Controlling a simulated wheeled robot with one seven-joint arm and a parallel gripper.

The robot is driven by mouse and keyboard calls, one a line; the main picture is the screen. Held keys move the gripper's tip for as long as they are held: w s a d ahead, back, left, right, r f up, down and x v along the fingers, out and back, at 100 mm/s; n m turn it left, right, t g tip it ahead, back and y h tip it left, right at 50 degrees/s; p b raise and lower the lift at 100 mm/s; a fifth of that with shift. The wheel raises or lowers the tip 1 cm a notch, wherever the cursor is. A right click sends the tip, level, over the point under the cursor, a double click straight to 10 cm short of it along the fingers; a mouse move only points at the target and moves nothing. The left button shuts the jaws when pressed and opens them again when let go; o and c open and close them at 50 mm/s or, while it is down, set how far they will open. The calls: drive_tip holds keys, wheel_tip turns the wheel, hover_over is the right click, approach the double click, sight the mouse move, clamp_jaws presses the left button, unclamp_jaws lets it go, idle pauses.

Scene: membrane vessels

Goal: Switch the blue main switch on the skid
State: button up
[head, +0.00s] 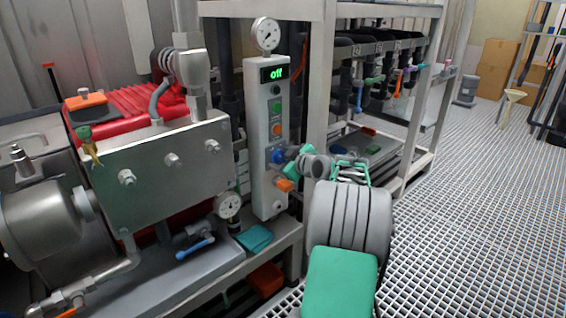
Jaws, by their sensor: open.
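The grey control panel (257,140) stands upright on the skid, with a small display (272,73) reading "off" in green. My gripper (289,169) is at the panel's right side, right up against the blue switch in the picture. It is open. Whether a finger touches the switch cannot be told, and the gripper partly covers the panel around it.
A round gauge (266,34) sits above the panel. A steel box (160,160) and red motor (128,100) stand left. A blue-handled valve (195,248) is low in front. A rack upright (318,75) stands close behind. The grating floor (470,200) is open at right.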

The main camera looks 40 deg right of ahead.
drive_tip(key=shift+c, duration=0.5)
drive_tip(key=c, duration=1.3)
drive_tip(key=shift+o, duration=0.2)
drive_tip(key=shift+r+m+p, duration=0.1)
drive_tip(key=shift+m+p, duration=0.2)
drive_tip(key=shift+p, duration=0.35)
drive_tip(key=m+y+p, duration=0.1)
drive_tip(key=p, duration=0.1)
drive_tip(key=shift+d+r+p, duration=0.15)
drive_tip(key=shift+r+p, duration=0.05)
drive_tip(key=shift+p, duration=0.15)
drive_tip(key=m+y+p, duration=0.1)
drive_tip(key=m+p, duration=0.1)
drive_tip(key=p, duration=0.1)
drive_tip(key=shift+d+g, duration=0.1)
drive_tip(key=shift+g, duration=0.2)
drive_tip(key=m+y+p, duration=0.1)
drive_tip(key=p, duration=0.1)
drive_tip(key=m+y+p, duration=0.1)
drive_tip(key=p, duration=0.2)
drive_tip(key=shift+d+f+m+y, duration=0.15)
drive_tip(key=shift+m+y, duration=0.15)
drive_tip(key=shift+m, duration=0.1)
drive_tip(key=shift+f+m+y+p, duration=0.15)
drive_tip(key=shift+m+y+p, duration=0.35)
drive_tip(key=shift+m+p, duration=0.3)
